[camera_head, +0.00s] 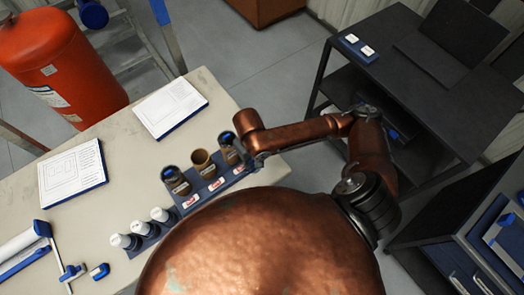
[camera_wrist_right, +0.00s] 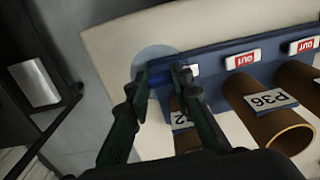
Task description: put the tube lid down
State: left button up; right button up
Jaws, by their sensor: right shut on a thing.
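My right gripper (camera_wrist_right: 163,84) is shut on the tube lid (camera_wrist_right: 157,78), a small blue piece between its fingertips. In the wrist view the lid is at the end of the blue rack (camera_wrist_right: 215,60), beside the end OUT label; I cannot tell whether it touches the surface. In the head view the right gripper (camera_head: 254,158) is beside the rack's right-hand tube (camera_head: 229,150), and the lid is not clearly visible. The middle brown tube (camera_head: 203,165), labelled P36 in the wrist view (camera_wrist_right: 268,100), has an open end. My left gripper is not in view.
The left tube (camera_head: 176,182) stands in the same rack. Several white-capped vials (camera_head: 140,228) stand left of it. Two printed sheets (camera_head: 170,106) and blue tools (camera_head: 72,272) lie on the pale bench (camera_head: 120,180). A dark shelf unit (camera_head: 395,75) stands right, across a gap.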

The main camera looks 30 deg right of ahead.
jog(key=w+d+f, duration=0.1)
jog(key=d+f, duration=0.1)
jog(key=w+d+f+b, duration=0.1)
jog(key=w+d+f, duration=0.1)
jog(key=w+d+f+b, duration=0.1)
jog(key=w+d+f, duration=0.1)
jog(key=d, duration=0.1)
jog(key=shift+w+f, duration=0.1)
jog(key=shift+w+d+f, duration=0.45)
jog(key=shift+d+f, duration=0.15)
jog(key=shift+f, duration=0.2)
jog(key=shift+w+d+f, duration=0.15)
jog(key=shift+f, duration=0.1)
jog(key=f+b, duration=0.1)
jog(key=f, duration=0.2)
jog(key=shift+w+d+f, duration=0.1)
jog(key=shift+d+f, duration=0.1)
jog(key=o, duration=0.9)
jog(key=shift+f, duration=0.1)
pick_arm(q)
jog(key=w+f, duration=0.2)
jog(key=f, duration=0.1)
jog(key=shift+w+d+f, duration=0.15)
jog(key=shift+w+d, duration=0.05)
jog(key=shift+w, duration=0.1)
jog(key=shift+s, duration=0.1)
